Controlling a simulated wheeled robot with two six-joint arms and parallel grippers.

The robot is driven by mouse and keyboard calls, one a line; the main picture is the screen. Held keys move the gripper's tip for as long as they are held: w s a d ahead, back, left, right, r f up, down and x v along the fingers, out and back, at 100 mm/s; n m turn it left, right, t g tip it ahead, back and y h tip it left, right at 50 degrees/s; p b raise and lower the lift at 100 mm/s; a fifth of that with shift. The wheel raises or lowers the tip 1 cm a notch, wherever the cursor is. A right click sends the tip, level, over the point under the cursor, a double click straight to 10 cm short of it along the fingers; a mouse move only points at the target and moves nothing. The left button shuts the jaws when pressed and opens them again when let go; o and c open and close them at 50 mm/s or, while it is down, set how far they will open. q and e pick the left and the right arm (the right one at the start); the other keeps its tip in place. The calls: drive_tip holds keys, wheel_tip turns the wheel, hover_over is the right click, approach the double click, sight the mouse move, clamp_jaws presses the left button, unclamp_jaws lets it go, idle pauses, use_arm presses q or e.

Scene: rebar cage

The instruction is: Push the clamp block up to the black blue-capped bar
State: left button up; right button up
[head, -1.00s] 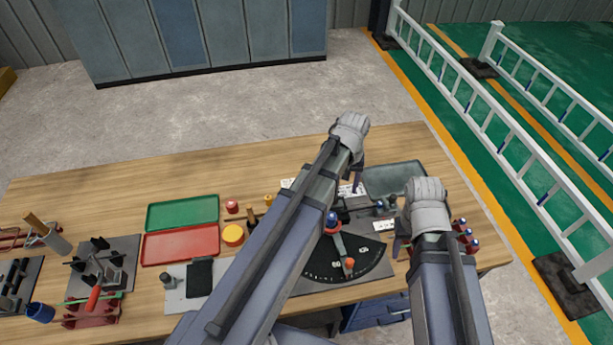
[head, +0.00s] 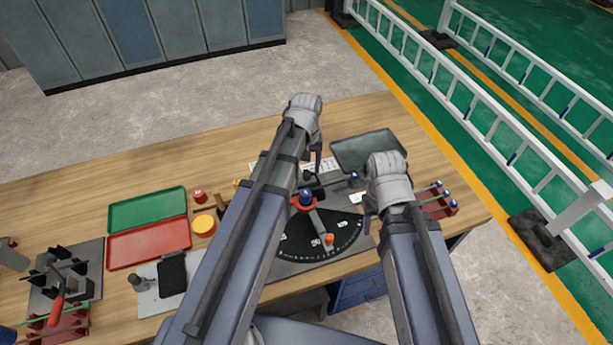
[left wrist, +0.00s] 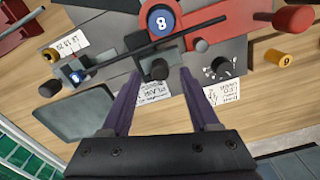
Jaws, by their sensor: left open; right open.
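The black bar (left wrist: 120,57) runs slantwise across the left wrist view, with a small blue cap (left wrist: 77,76) near its left end. The blue cap also shows in the head view (head: 354,176). A dark block with a black knob (left wrist: 158,69), which looks like the clamp block, sits close beside the bar; I cannot tell if they touch. My left gripper (left wrist: 160,82) is open, its two fingers on either side of that knob. In the head view my left gripper (head: 313,168) hides much of the block. My right gripper (head: 369,207) is open and empty, right of the dial plate.
A grey tray (head: 365,150) lies behind. A red rack (head: 445,207) stands at right. Green (head: 147,207) and red (head: 148,243) trays lie left.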

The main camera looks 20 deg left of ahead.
use_arm(q)
drive_tip(key=shift+f+b, duration=0.4)
drive_tip(key=shift+f, duration=0.45)
drive_tip(key=shift+r, duration=0.1)
clamp_jaws()
idle(0.7)
